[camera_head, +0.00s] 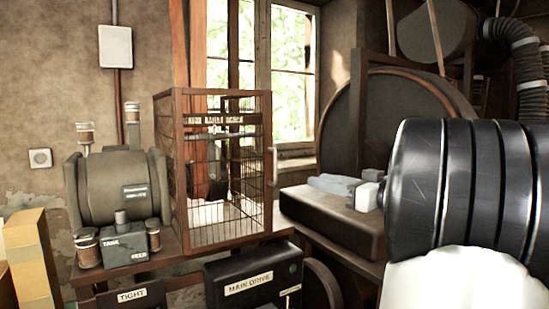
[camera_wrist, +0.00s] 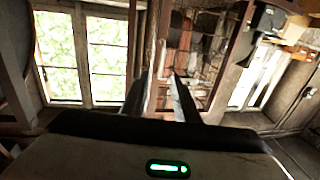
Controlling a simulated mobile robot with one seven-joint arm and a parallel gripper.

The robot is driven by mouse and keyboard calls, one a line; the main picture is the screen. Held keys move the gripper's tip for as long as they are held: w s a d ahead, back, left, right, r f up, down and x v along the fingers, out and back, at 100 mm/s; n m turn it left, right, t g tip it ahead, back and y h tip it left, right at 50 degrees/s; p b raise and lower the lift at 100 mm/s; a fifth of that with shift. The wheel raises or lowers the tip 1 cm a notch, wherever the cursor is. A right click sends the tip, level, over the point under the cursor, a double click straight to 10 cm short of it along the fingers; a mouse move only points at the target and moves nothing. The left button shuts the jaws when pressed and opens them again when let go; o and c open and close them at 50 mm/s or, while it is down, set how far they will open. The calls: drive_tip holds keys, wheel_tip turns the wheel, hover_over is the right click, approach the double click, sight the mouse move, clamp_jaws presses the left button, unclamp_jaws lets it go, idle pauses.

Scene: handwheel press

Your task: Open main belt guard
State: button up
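The belt guard (camera_head: 213,170) is a wooden-framed wire-mesh cage on the bench, left of centre in the head view. A name strip, too small to read surely, runs across its upper front. A slim upright handle (camera_head: 275,166) stands at its right edge. The guard looks closed. In the wrist view my gripper (camera_wrist: 164,76) has its two dark fingers apart, with a green light on its body. A pale upright bar shows between or beyond the fingers; I cannot tell if they touch it. In the head view my dark arm fills the right side; the fingertips are not clearly seen there.
A grey motor-like machine (camera_head: 117,187) with small jars stands left of the guard. A black box marked MAIN DRIVE (camera_head: 254,279) sits below it. A padded bench (camera_head: 335,212) and a large round wheel (camera_head: 398,115) are to the right. A window (camera_head: 290,75) is behind.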

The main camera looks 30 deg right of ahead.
sight(275, 180)
drive_tip(key=x, duration=1.1)
drive_tip(key=r+x, duration=0.1)
drive_tip(key=x, duration=0.5)
drive_tip(key=shift+w+a+b, duration=0.15)
drive_tip(key=shift+b, duration=0.25)
clamp_jaws()
